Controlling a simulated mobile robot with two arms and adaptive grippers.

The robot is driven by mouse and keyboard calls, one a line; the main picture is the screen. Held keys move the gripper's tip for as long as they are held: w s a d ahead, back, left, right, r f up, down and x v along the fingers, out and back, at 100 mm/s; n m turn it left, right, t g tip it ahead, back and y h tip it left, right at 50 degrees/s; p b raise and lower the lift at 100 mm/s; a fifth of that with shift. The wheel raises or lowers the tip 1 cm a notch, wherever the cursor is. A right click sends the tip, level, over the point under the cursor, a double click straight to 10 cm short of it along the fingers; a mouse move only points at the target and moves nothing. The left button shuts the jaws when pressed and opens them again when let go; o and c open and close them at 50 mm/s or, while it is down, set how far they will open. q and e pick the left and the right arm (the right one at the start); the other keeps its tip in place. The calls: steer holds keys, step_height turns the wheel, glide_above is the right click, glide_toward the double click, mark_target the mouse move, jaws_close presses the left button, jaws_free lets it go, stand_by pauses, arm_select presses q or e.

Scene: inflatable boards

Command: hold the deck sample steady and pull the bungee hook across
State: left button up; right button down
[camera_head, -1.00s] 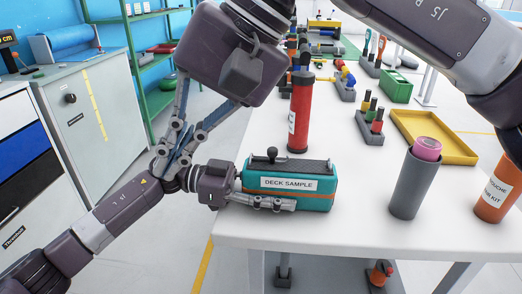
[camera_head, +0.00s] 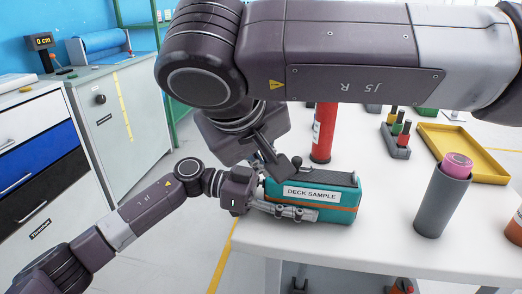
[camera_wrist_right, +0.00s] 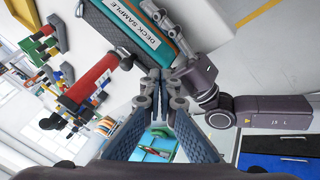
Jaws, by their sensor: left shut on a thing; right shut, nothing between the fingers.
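The deck sample (camera_head: 335,203) is a teal block with an orange stripe, a white label and a dark top strip, lying on the near left corner of the white table. A black ball-topped knob (camera_head: 297,161) stands near its left end; I cannot tell whether it is the bungee hook. My left gripper (camera_head: 287,210) is shut on the deck sample from the left, one finger along its front. My right gripper (camera_head: 278,165) is shut and empty by the sample's left end, partly hidden by my right arm. In the right wrist view its fingertips (camera_wrist_right: 158,76) meet beside the sample (camera_wrist_right: 118,35).
A red cylinder (camera_head: 323,132) stands just behind the sample. A grey holder (camera_head: 441,205) with a pink roll stands to the right, near a yellow tray (camera_head: 465,150). Drawers and a cabinet (camera_head: 130,120) are at the left. The table front is clear between sample and holder.

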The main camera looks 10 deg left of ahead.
steer(key=shift+w+d+f, duration=0.25)
steer(key=shift+w+d, duration=0.25)
steer(key=shift+w, duration=0.15)
steer(key=shift+w+d+f, duration=0.25)
steer(key=shift+w+d, duration=0.25)
steer(key=shift+w, duration=0.2)
steer(key=shift+w+d+f, duration=0.25)
steer(key=shift+w+d, duration=0.25)
steer(key=shift+w, duration=0.15)
steer(key=d, duration=0.9)
steer(key=shift+s+a, duration=0.1)
